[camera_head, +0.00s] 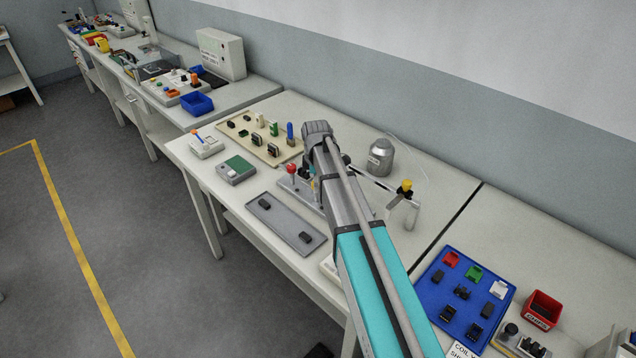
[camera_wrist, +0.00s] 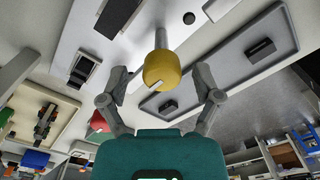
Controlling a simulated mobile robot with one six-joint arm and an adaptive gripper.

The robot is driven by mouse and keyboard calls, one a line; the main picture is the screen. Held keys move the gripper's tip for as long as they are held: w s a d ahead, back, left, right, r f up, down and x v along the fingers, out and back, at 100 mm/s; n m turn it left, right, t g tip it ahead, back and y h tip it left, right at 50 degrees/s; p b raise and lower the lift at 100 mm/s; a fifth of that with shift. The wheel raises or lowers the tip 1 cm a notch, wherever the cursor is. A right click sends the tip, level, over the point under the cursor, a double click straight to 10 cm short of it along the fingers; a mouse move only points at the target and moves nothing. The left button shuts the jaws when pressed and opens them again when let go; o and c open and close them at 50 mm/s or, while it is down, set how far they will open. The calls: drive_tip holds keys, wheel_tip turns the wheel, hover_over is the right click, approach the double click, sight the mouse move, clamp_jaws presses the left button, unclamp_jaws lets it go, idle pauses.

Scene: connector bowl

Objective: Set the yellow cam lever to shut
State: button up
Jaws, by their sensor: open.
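The yellow cam lever shows in the wrist view as a round yellow knob (camera_wrist: 161,72) on a pale stem that runs up to a light plate. My gripper (camera_wrist: 162,78) is open, with one finger on each side of the knob and a visible gap on both sides. How deep the knob sits between the fingers I cannot tell. In the head view my arm hides most of the fixture; only a sliver of yellow (camera_head: 313,171) shows beside my arm, near a red knob (camera_head: 291,169). My fingers are hidden there.
A grey tray (camera_head: 270,216) with black parts lies in front of the fixture. A beige board (camera_head: 240,128) with connectors stands to the left, a silver bowl-shaped vessel (camera_head: 381,157) behind. A stand with a yellow-topped knob (camera_head: 405,187) is to the right. A blue tray (camera_head: 432,283) lies further right.

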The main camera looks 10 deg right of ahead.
drive_tip(key=c, duration=1)
drive_tip(key=shift+d, duration=0.25)
clamp_jaws()
drive_tip(key=shift+a, duration=0.2)
drive_tip(key=shift+w+m, duration=0.1)
drive_tip(key=shift+m, duration=0.9)
drive_tip(key=m, duration=0.6)
drive_tip(key=shift+m, duration=0.4)
drive_tip(key=m, duration=0.4)
drive_tip(key=shift+m, duration=0.3)
drive_tip(key=m, duration=0.4)
drive_tip(key=shift+m, duration=0.3)
